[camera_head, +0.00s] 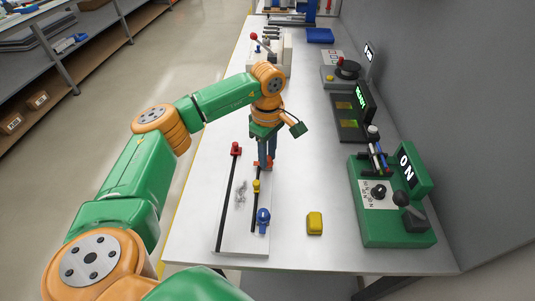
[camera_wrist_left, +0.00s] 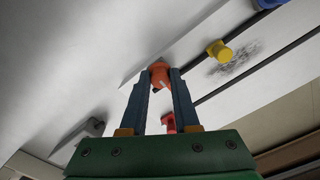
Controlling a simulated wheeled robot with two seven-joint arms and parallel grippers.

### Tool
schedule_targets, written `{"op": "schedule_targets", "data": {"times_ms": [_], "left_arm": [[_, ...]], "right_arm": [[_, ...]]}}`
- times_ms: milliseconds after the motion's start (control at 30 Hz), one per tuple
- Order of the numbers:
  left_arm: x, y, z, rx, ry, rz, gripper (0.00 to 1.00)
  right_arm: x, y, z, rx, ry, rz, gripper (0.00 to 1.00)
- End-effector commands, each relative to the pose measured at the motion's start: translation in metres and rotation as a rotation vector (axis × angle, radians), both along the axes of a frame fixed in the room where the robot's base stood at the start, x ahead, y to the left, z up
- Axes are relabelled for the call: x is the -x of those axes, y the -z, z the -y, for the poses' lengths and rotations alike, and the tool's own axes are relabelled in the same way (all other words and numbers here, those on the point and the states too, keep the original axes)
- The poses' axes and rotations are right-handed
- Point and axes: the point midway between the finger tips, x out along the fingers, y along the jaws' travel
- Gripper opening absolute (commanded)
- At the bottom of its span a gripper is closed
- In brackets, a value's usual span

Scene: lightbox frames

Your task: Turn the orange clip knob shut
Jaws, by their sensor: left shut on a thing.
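The orange clip knob (camera_wrist_left: 159,77) shows between my fingertips in the left wrist view, at one end of a dark rail on a white board. My left gripper (camera_wrist_left: 160,80) is shut on it. In the head view, my left gripper (camera_head: 265,164) reaches down to the far end of the right rail, and its fingers partly hide the orange knob. The knob's exact angle is hard to tell.
The white board (camera_head: 228,240) also carries a red knob (camera_head: 236,149), a yellow knob (camera_head: 256,187) and a blue knob (camera_head: 263,219). A yellow block (camera_head: 314,223) and a green ON box (camera_head: 380,225) stand to the right. The table between is clear.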

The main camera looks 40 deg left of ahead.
Motion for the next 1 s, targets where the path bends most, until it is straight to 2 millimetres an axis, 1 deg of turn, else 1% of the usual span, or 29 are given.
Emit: {"op": "schedule_targets", "data": {"times_ms": [433,467,500,533,567,800,867,967,1000], "left_arm": [[-0.001,-0.002,0.0,0.0,0.007,0.006,0.0],[-0.001,-0.002,0.0,0.0,0.007,0.006,0.37],[-0.001,-0.002,0.0,0.0,0.007,0.005,0.48],[-0.001,-0.001,0.0,0.0,0.007,0.005,0.56],[-0.001,-0.001,0.0,0.0,0.007,0.004,0.59],[0.0,-0.001,0.0,0.0,0.007,0.002,0.59],[-0.001,-0.003,0.0,0.0,0.007,0.004,0.59],[-0.002,-0.02,0.0,0.0,0.006,0.007,0.59],[-0.002,-0.029,0.0,0.001,0.007,0.008,0.59]], "right_arm": [[0.0,0.0,0.0,0.0,0.0,0.0,0.5],[0.0,0.0,0.0,0.0,0.0,0.0,0.5],[0.0,0.0,0.0,0.0,0.0,0.0,0.5],[0.0,0.0,0.0,0.0,0.0,0.0,0.5],[0.0,0.0,0.0,0.0,0.0,0.0,0.5],[0.0,0.0,0.0,0.0,0.0,0.0,0.5],[0.0,0.001,0.0,0.0,0.0,0.0,0.5],[0.0,0.006,0.0,0.0,0.0,0.0,0.5],[0.0,0.007,0.0,0.001,0.0,0.0,0.5]]}}
